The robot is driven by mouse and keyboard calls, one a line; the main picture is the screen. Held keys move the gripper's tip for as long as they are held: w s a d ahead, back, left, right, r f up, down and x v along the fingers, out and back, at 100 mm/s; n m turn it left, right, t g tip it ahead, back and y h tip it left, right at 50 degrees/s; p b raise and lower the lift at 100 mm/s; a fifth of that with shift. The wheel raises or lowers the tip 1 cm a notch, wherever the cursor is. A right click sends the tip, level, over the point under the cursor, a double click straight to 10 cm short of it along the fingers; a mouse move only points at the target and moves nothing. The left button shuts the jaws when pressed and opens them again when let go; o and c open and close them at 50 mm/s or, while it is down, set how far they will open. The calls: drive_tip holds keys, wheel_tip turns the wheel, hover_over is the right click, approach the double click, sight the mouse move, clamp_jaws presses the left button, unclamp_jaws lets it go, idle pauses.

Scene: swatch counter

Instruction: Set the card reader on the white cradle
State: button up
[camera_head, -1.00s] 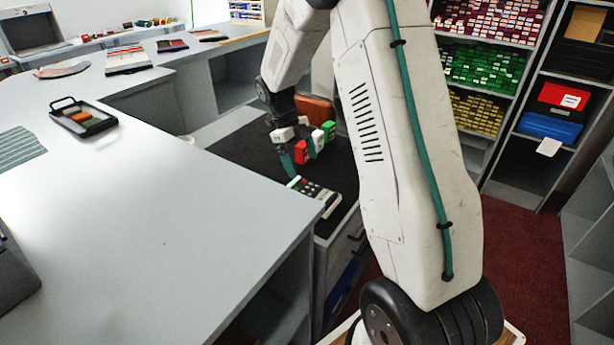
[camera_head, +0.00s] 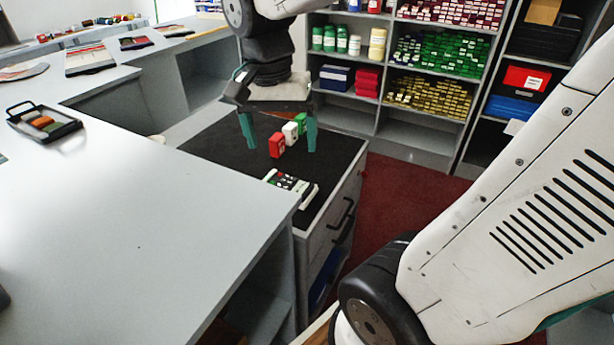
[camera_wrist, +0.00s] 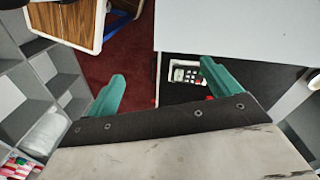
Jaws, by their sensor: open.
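The card reader (camera_head: 288,181), dark with small keys and a pale end, lies near the front corner of a black-topped drawer unit. It also shows in the wrist view (camera_wrist: 184,76), to the left of the right finger. A white strip shows along its right side in the head view; I cannot tell whether this is the white cradle, and no other cradle is clear. My gripper (camera_head: 279,133) is open and empty, teal fingers pointing down, above the black top and beyond the reader. It also shows in the wrist view (camera_wrist: 162,72).
Red (camera_head: 277,146), white (camera_head: 290,133) and green (camera_head: 300,122) boxes stand in a row on the black top, between my fingers in the head view. A long grey counter (camera_head: 150,220) runs along the left, with a black tray (camera_head: 68,133). Shelves stand behind.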

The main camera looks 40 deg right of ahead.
drive_tip(key=s+a+f+n+t, duration=0.1)
drive_tip(key=s+a+n+t, duration=0.1)
drive_tip(key=s+n, duration=0.8)
drive_tip(key=shift+s+a+n+y, duration=0.4)
drive_tip(key=shift+s+a, duration=0.15)
drive_tip(key=shift+a, duration=0.35)
